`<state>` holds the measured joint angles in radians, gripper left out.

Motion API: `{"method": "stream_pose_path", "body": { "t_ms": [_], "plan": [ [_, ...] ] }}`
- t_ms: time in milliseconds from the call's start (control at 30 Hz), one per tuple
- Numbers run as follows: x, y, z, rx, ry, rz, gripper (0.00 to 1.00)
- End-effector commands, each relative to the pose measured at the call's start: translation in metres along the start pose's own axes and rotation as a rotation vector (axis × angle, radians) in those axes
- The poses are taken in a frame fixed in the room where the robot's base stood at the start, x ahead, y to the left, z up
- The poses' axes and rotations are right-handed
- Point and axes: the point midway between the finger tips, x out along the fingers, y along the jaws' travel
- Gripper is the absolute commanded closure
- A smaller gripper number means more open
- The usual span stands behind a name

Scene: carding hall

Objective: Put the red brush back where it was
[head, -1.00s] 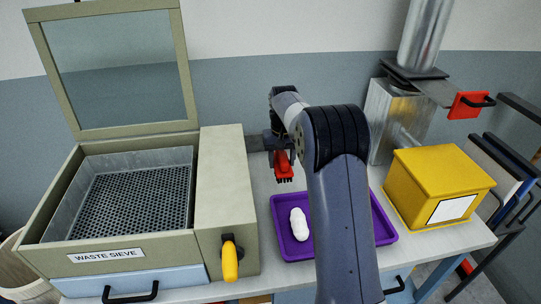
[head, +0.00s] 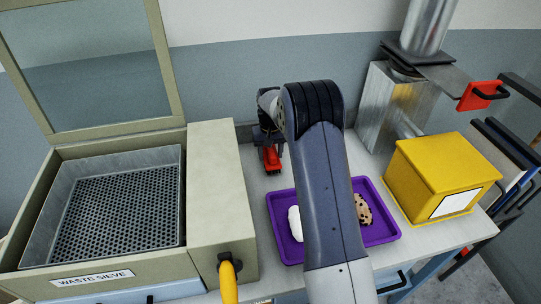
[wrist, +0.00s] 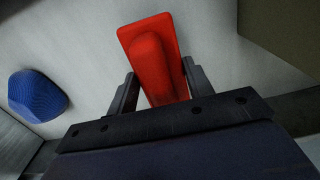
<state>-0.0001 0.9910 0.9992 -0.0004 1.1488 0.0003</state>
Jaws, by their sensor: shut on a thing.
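The red brush (head: 271,160) is in my gripper (head: 269,146), at the back of the bench behind the purple tray, just right of the waste sieve's side housing. In the wrist view the red brush (wrist: 155,62) lies between the two dark fingers of my gripper (wrist: 160,82), which are shut on it. The brush is low over the pale bench top; I cannot tell whether it touches. My arm hides part of the bench and tray.
The purple tray (head: 382,232) holds a white lump (head: 294,223) and a speckled brown lump (head: 362,209). The waste sieve (head: 90,277) stands open at left, a yellow box (head: 432,172) at right. A blue ribbed object (wrist: 38,95) shows in the wrist view.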

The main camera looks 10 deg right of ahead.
Motion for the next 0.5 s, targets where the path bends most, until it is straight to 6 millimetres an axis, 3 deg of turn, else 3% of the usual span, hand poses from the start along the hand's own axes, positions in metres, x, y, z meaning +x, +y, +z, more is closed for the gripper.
{"method": "stream_pose_path", "body": {
  "t_ms": [133, 467, 500],
  "plan": [
    [0.018, 0.000, 0.000, 0.000, -0.002, 0.000, 0.69],
    [0.024, 0.000, 0.000, 0.000, 0.000, 0.000, 0.69],
    [0.024, 0.000, 0.000, 0.000, 0.000, 0.000, 0.50]
  ]
}}
